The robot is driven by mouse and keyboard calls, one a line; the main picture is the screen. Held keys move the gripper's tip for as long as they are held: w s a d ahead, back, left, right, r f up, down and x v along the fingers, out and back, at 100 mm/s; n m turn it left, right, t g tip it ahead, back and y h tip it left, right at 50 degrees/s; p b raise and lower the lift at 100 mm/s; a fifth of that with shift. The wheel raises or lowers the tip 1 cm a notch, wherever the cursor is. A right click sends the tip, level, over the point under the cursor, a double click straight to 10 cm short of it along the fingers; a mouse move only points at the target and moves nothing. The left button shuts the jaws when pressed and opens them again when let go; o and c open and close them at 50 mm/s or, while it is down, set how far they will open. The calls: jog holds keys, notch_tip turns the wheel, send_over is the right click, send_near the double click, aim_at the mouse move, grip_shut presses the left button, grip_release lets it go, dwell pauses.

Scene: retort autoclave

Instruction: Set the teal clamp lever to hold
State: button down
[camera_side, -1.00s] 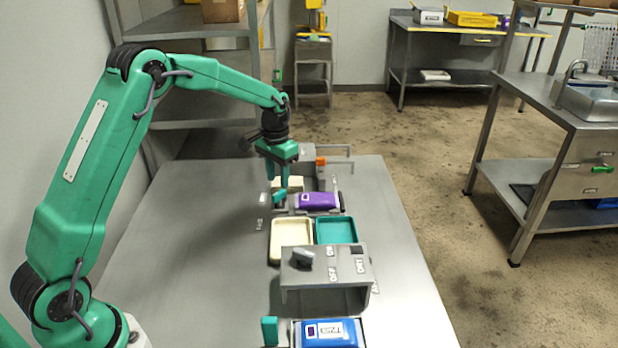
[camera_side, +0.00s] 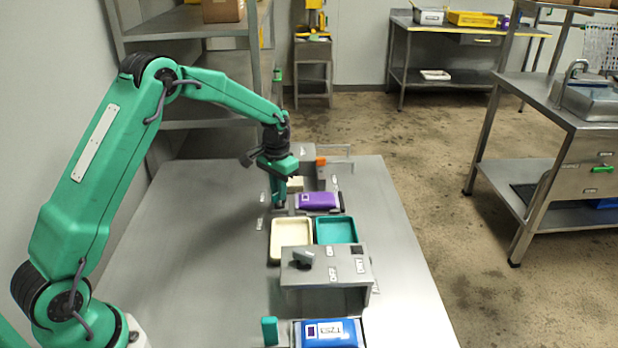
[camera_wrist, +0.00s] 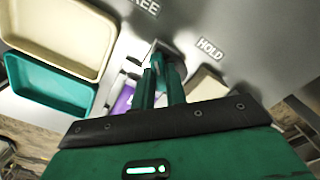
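My gripper (camera_side: 278,203) is low over the bench beside the purple pouch (camera_side: 318,201). In the wrist view its two fingers (camera_wrist: 160,74) are close together, with a narrow gap between them. The teal clamp lever (camera_wrist: 160,58) is at the fingertips and mostly hidden by them; whether they grip it or only touch it is unclear. In the wrist view, the HOLD label (camera_wrist: 210,48) is right of the fingertips and a partly cut-off label ending in "EE" (camera_wrist: 146,5) is up and left.
A cream tray (camera_side: 275,252) and a teal tray (camera_side: 353,221) lie nearer the side camera. The bench left of these is clear.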

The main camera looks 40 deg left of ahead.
jog(key=shift+m, duration=0.3)
jog(key=m, duration=0.8)
jog(key=shift+m, duration=0.3)
jog(key=m, duration=0.4)
jog(key=shift+m, duration=0.3)
jog(key=m, duration=0.4)
dwell(0.3)
jog(key=c, duration=1.4)
grip_release()
jog(key=shift+c, duration=0.2)
jog(key=shift+r, duration=0.15)
